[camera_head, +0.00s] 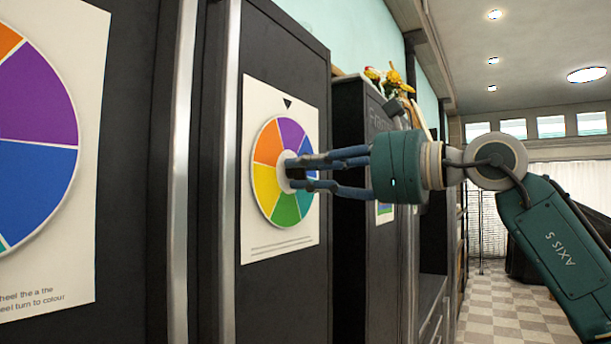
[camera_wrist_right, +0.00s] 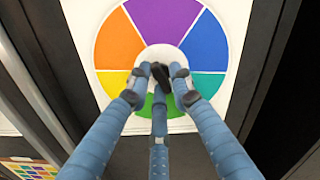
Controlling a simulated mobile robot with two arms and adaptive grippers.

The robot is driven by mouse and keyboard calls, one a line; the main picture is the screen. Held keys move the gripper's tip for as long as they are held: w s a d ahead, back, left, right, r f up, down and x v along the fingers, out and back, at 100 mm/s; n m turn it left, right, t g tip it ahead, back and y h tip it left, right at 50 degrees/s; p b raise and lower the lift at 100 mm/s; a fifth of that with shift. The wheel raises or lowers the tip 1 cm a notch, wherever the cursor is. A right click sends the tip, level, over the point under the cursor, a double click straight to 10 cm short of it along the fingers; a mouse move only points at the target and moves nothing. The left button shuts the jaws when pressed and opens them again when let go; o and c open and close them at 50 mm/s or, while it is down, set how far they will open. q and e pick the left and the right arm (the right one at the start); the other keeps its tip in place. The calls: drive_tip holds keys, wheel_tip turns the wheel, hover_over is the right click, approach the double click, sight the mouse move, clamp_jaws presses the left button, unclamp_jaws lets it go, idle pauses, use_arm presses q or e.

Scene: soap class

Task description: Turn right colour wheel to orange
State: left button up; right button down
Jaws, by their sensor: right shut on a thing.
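The right colour wheel (camera_head: 267,181) is on a white sheet (camera_head: 254,95) on a dark cabinet door. A black pointer (camera_head: 288,104) marks its top. The purple sector (camera_head: 291,132) sits at the top under the pointer. The orange sector (camera_head: 267,144) is at the upper left, and it also shows in the right wrist view (camera_wrist_right: 117,40). My right gripper (camera_head: 291,173) reaches in from the right. Its fingers are closed on a small dark knob (camera_wrist_right: 178,71) at the white hub; they hide much of the knob. My left gripper is out of view.
Another colour wheel (camera_head: 38,140) on a white sheet is close at the left. Vertical metal handles (camera_head: 229,180) stand between the two sheets. Checkered floor (camera_head: 505,310) is open at the right.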

drive_tip(key=m, duration=0.3)
drive_tip(key=f+m+b, duration=0.1)
drive_tip(key=shift+a+m, duration=0.25)
drive_tip(key=shift+m, duration=0.05)
drive_tip(key=m, duration=0.3)
drive_tip(key=shift+r+b, duration=0.15)
drive_tip(key=shift+b, duration=0.15)
drive_tip(key=shift+r+m+b, duration=0.15)
drive_tip(key=shift+m+b, duration=0.15)
drive_tip(key=shift+m, duration=1.3)
drive_tip(key=shift+d, duration=0.1)
drive_tip(key=c, duration=1.9)
unclamp_jaws()
drive_tip(key=shift+o, duration=0.9)
drive_tip(key=shift+s+r, duration=0.1)
drive_tip(key=shift+r, duration=0.15)
